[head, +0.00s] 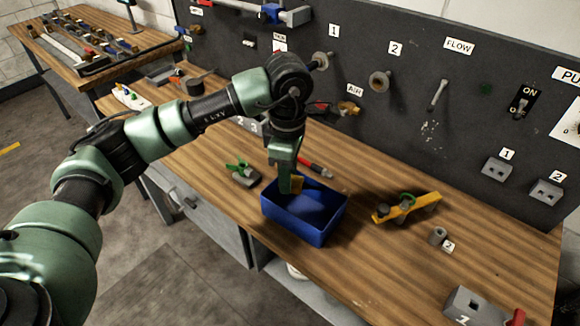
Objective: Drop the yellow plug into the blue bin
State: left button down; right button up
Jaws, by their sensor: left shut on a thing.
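The blue bin (291,222) stands on the wooden workbench near its front edge, in the middle of the head view. My left gripper (291,185) points down over the bin's back left part. It is shut on the yellow plug (297,184), a small yellow piece that shows beside the fingers. The plug is at about the height of the bin's rim; I cannot tell how far above the floor of the bin it is. The fingers hide part of the plug. The visible inside of the bin looks empty. My right gripper is not in view.
A yellow bar with a green-handled part (407,207) lies right of the bin. A grey block with a green piece (242,174) lies to its left, and a red-and-black tool (315,166) behind it. The bench right of the bin is partly clear.

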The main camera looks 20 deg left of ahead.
pick_arm(q)
jog(key=f, duration=0.2)
jog(key=f+b, duration=0.1)
jog(key=shift+w+f, duration=0.35)
jog(key=shift+f, duration=0.05)
jog(key=shift+s+f, duration=0.1)
jog(key=shift+f, duration=0.15)
jog(key=c, duration=0.9)
grip_release()
jog(key=shift+o, duration=0.2)
jog(key=shift+r, duration=0.1)
